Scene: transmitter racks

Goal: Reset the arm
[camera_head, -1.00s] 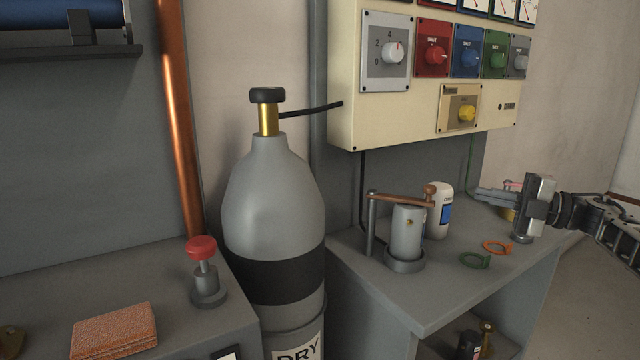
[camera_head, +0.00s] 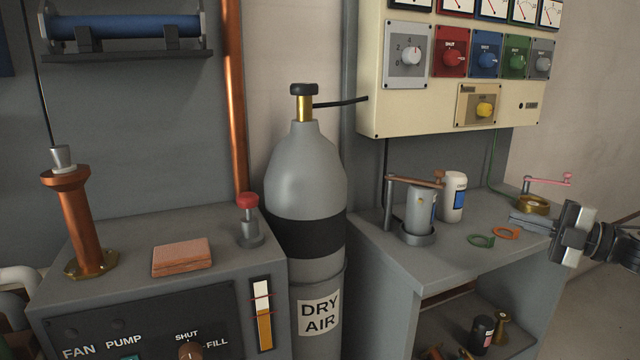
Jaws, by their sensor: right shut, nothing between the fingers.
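My right gripper (camera_head: 540,222) comes in from the right edge, over the right end of the grey bench. Its fingers point left and are shut with nothing between them. It is apart from the green ring (camera_head: 481,240) and the orange ring (camera_head: 506,233), which lie flat on the bench to its left. My left gripper is not in the picture.
A grey bench (camera_head: 390,262) carries a grey cylinder with a copper-coloured lever (camera_head: 420,208) and a white bottle (camera_head: 453,197). A pink-handled item (camera_head: 547,182) stands behind my gripper. A cream panel (camera_head: 400,115) hangs above. A gas cylinder (camera_head: 305,180) stands left.

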